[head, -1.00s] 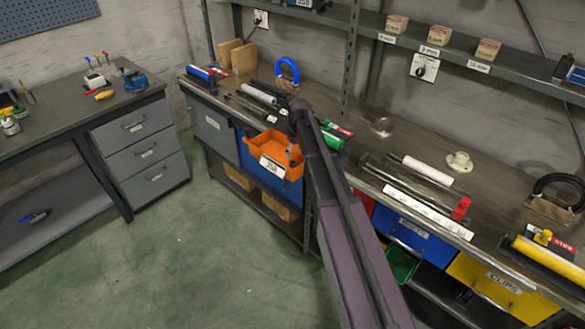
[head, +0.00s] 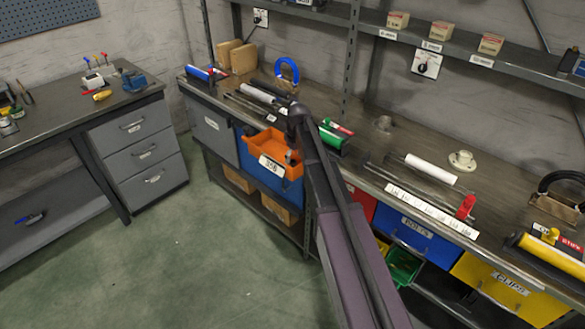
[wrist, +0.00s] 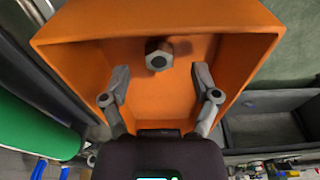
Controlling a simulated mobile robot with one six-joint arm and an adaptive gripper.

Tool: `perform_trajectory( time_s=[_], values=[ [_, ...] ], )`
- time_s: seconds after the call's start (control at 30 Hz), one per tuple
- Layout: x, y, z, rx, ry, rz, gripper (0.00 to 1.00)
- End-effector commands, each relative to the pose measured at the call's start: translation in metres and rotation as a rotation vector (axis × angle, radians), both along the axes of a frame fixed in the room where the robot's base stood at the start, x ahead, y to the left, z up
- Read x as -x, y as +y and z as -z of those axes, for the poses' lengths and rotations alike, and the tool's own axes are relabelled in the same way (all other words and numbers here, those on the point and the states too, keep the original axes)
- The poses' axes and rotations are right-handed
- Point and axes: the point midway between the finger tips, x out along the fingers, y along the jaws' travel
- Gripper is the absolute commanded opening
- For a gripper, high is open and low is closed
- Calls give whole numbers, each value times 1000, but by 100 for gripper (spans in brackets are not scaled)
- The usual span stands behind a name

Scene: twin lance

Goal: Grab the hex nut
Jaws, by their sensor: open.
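The hex nut (wrist: 158,54) is grey with a dark hole and lies inside the orange bin (wrist: 90,30), near its far wall in the wrist view. My gripper (wrist: 160,78) is open, with its two fingers apart inside the bin's outline and the nut beyond them, roughly centred between the tips. The fingers do not visibly touch the nut. In the head view the orange bin (head: 262,140) sits at the bench's front edge, and my arm reaches over its right side. The nut cannot be made out there.
The bin's walls stand close around my fingers. A green cylinder (wrist: 35,122) lies beside the bin in the wrist view. In the head view, a blue ring-handled piece (head: 287,72) stands behind the bin, and rods (head: 245,103) lie nearby. The floor (head: 190,260) in front is clear.

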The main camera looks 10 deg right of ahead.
Motion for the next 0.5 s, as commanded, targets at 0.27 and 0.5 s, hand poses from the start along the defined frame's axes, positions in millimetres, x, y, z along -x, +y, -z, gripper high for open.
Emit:
perform_trajectory(
  time_s=[0.27, 0.5],
  values=[
    [-2, 1, 18, 0, 0, 0, 79],
    [-2, 1, 19, 0, 0, 0, 79]
  ],
)
